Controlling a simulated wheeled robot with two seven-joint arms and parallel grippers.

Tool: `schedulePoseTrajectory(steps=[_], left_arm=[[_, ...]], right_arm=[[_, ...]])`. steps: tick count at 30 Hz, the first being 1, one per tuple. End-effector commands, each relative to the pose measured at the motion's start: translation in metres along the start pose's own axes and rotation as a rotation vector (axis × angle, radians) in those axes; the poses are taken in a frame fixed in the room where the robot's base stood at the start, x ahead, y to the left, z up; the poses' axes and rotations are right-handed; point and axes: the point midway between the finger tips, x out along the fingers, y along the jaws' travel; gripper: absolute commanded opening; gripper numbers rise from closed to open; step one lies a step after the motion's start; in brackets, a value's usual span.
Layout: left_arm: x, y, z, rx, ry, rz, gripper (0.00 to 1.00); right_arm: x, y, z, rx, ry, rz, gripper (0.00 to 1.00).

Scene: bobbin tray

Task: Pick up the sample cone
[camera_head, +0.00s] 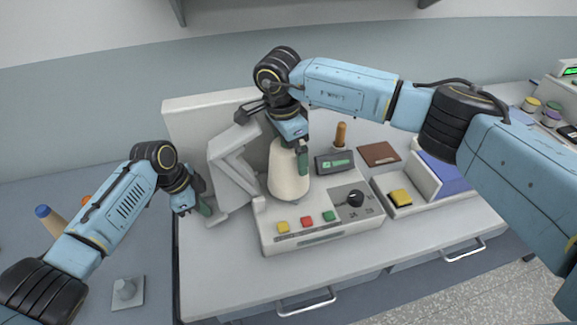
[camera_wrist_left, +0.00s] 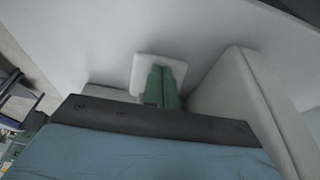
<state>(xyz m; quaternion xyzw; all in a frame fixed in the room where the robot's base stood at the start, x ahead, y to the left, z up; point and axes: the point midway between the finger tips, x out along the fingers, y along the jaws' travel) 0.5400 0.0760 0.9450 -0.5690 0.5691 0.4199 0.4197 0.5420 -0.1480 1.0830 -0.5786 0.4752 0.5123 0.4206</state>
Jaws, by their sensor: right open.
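A cream cone (camera_head: 287,178), which appears to be the sample cone, stands upright on the pale machine (camera_head: 330,232). My right gripper (camera_head: 302,160) is open at the upper part of the cone, one green finger showing by its right side. My left gripper (camera_head: 205,208) is left of the machine, near the foot of a folded pale arm (camera_head: 234,180). In the left wrist view its green fingers (camera_wrist_left: 163,85) are together, in front of a small white pad (camera_wrist_left: 142,72).
The machine has coloured buttons (camera_head: 305,220) and a black knob (camera_head: 355,197). A brown peg (camera_head: 341,133) and a brown plate (camera_head: 379,153) are behind it. A tray with a yellow block (camera_head: 400,198) stands right. A grey knobbed plate (camera_head: 126,292) lies on the left table.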

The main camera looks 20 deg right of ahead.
Motion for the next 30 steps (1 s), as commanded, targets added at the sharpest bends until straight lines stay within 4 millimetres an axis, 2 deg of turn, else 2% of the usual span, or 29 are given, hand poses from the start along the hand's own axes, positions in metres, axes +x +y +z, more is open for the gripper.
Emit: schedulePoseTrajectory(steps=[6,22,30], left_arm=[[0.0003,0.0002,-0.0005,0.000,0.001,0.000,0.00],[0.0003,0.0002,-0.0006,0.000,0.001,0.000,0.00],[0.0002,0.0001,-0.0006,0.000,0.001,0.000,0.00]], right_arm=[[0.0019,-0.0002,0.0004,-0.001,-0.001,-0.001,1.00],[0.0014,-0.0001,0.0006,-0.001,-0.001,-0.001,0.31],[-0.0009,-0.0007,0.0003,0.000,-0.001,-0.003,0.29]])
